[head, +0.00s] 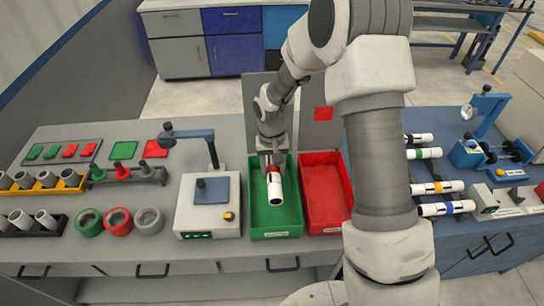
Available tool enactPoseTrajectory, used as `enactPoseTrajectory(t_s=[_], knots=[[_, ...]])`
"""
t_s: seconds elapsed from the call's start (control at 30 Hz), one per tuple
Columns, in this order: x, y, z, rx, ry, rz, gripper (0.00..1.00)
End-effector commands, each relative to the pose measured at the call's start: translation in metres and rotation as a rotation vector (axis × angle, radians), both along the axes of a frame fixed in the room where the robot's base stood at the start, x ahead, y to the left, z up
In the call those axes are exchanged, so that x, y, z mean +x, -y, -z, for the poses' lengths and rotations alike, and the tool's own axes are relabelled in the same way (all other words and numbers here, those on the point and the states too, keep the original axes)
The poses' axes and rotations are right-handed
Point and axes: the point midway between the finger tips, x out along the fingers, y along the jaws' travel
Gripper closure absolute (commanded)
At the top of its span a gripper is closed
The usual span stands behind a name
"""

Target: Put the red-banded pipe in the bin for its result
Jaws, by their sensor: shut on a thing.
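The red-banded pipe (278,192) is white with a red band near its upper end. My gripper (273,166) is shut on that end, and the pipe points toward the front, over or inside the green bin (275,232). I cannot tell whether the pipe touches the bin floor. The red bin (322,214) stands just right of the green bin, partly hidden by my arm, and its visible part looks empty.
A white test station (208,212) with a blue post and a small green display stands left of the green bin. Red, green and grey rings and pipe racks lie farther left. Several banded pipes (440,187) lie right of my arm, near a blue fixture (480,150).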

Motion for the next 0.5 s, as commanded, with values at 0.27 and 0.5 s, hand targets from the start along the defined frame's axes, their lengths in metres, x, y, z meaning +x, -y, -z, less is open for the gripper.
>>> enactPoseTrajectory(t_s=[0.27,0.5], knots=[[0.000,0.000,0.002,0.004,0.000,0.000,1.00],[0.000,0.000,0.016,0.004,0.000,-0.001,1.00]])
